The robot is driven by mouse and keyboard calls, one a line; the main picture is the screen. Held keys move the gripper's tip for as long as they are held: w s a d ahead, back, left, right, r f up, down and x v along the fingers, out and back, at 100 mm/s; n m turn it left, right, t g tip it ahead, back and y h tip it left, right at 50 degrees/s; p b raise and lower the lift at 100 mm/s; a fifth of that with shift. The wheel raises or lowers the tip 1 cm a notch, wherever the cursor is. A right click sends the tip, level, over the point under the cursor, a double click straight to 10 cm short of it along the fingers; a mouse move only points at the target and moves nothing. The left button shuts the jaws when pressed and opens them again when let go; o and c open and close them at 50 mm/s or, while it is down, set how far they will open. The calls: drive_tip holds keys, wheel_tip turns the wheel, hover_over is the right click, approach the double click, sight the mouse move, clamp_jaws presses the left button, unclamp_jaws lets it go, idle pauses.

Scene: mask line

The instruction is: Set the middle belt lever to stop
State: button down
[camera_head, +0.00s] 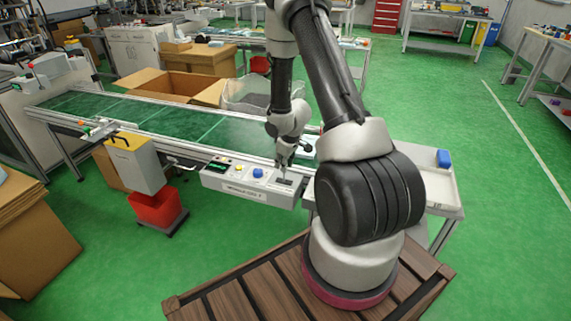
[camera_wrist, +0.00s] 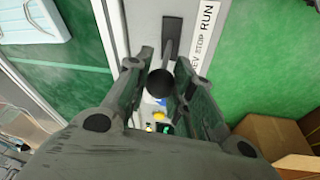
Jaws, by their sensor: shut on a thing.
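The belt control box (camera_head: 225,184) is a grey panel on the near side of the green conveyor, with a yellow button, a blue button and a small display. My gripper (camera_head: 284,165) points down at the right end of this box. In the wrist view my gripper (camera_wrist: 165,60) has its fingers on both sides of the black round lever knob (camera_wrist: 160,83) and is shut on it. A dark slot (camera_wrist: 172,35) runs up from the knob beside a white label (camera_wrist: 204,35) reading REV, STOP, RUN. The fingers hide part of the panel, so the lever's exact position is unclear.
The green conveyor belt (camera_head: 160,114) runs behind the box. A yellow-topped grey post (camera_head: 135,163) and a red bin (camera_head: 158,208) stand to its left. A table with a blue item (camera_head: 444,158) is to the right. Cardboard boxes (camera_head: 190,60) stand behind the belt.

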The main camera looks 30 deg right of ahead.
drive_tip(key=shift+w, duration=0.15)
drive_tip(key=c, duration=1.2)
unclamp_jaws()
drive_tip(key=shift+r, duration=0.1)
drive_tip(key=shift+v, duration=5.95)
